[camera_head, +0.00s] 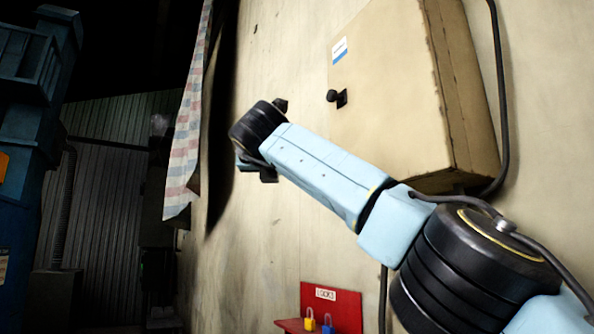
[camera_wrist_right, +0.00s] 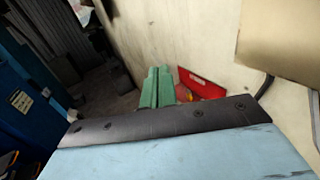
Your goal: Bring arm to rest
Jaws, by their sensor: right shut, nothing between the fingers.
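My right arm (camera_head: 320,172) comes in from the lower right of the head view and stretches up and left in front of the beige wall. In that view its far end is a black round joint, and the fingers are mostly hidden behind it. In the right wrist view my right gripper (camera_wrist_right: 157,74) shows as two green fingers side by side, shut and empty. No object is touching the fingers. My left arm and left gripper are in neither view.
A beige wall box (camera_head: 385,90) with a black knob stands close behind my right arm. A red lock holder (camera_head: 345,306) with padlocks is low on the wall; it also shows in the wrist view (camera_wrist_right: 203,84). A checked cloth (camera_head: 186,130) hangs left. Blue machinery (camera_head: 28,150) stands far left.

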